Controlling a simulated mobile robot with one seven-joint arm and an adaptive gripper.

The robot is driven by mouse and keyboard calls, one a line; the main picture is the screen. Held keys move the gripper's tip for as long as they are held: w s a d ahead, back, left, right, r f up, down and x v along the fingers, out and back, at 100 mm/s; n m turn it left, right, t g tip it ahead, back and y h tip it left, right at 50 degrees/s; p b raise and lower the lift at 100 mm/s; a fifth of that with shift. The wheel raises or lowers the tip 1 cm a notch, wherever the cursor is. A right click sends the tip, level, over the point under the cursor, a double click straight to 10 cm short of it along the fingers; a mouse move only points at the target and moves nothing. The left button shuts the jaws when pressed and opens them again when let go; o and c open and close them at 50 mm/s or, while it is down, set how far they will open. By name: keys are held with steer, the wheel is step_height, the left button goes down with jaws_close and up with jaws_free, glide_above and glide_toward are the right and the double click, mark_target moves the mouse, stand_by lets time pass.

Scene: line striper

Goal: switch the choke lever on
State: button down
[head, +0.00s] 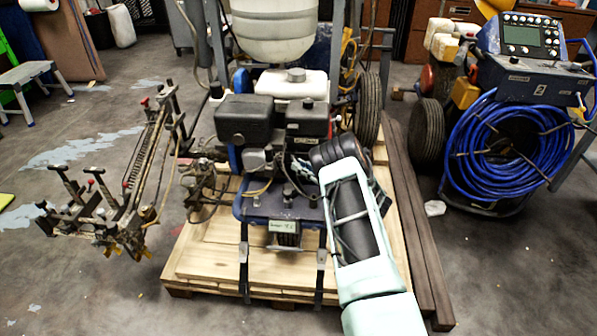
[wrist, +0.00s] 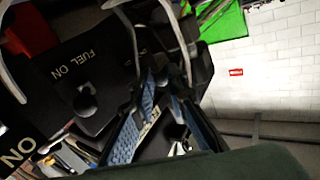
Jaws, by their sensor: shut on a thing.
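The line striper's engine (head: 270,125) stands on a wooden pallet, with my arm reaching to its right side. In the wrist view, a dark engine panel (wrist: 100,70) reads "FUEL ON", with part of another "ON" at lower left. My gripper (wrist: 158,92) has blue textured pads and is shut on a small dark part at the panel, by its place the choke lever. The fingers hide most of that part, so I cannot tell its position. In the head view my wrist covers the gripper and the lever.
A dark round knob (wrist: 86,103) sits beside the "FUEL ON" marking, close to my fingers. Pale curved cables (wrist: 180,40) cross near the gripper. In the head view, a wheel (head: 369,108) stands behind my wrist, and a blue hose coil (head: 508,150) stands at right.

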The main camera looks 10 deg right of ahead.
steer(key=shift+w+n+g+y+b, duration=0.15)
steer(key=shift+n+g+y+b, duration=0.2)
steer(key=shift+n+g+y, duration=0.3)
steer(key=shift+w+d+r+g+y, duration=0.1)
steer(key=shift+r+g+y, duration=0.05)
steer(key=shift+g+y, duration=0.1)
steer(key=c, duration=2.1)
jaws_free()
steer(key=v, duration=1.2)
